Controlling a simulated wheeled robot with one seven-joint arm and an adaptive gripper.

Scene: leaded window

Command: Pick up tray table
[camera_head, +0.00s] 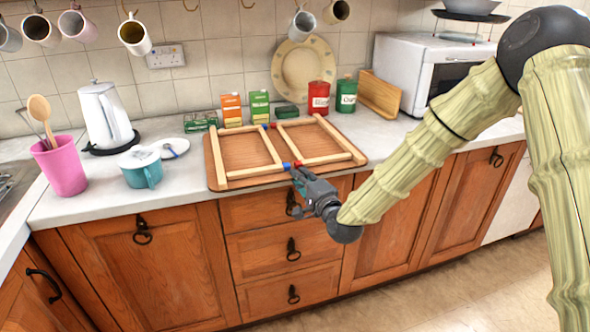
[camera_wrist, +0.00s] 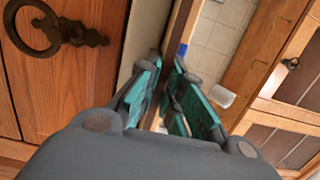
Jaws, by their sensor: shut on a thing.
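The tray table (camera_head: 240,147) is a flat brown wooden board with pale folded legs on top. The legs have small red and blue end pieces near the middle. It lies on the worktop, its front edge close to the counter's edge. My gripper (camera_head: 296,173) is at the middle of that front edge, coming from the front. In the wrist view, my gripper (camera_wrist: 167,68) has its teal finger pads on both sides of the dark tray table edge (camera_wrist: 180,35) and is shut on it. The fingers hide part of the edge.
A teal pot (camera_head: 143,170), a pink utensil cup (camera_head: 62,166) and a white kettle (camera_head: 104,115) stand to the left. Small boxes, a red canister (camera_head: 318,97) and a green canister (camera_head: 346,97) stand close behind. Mugs hang above. Drawers lie below the counter edge.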

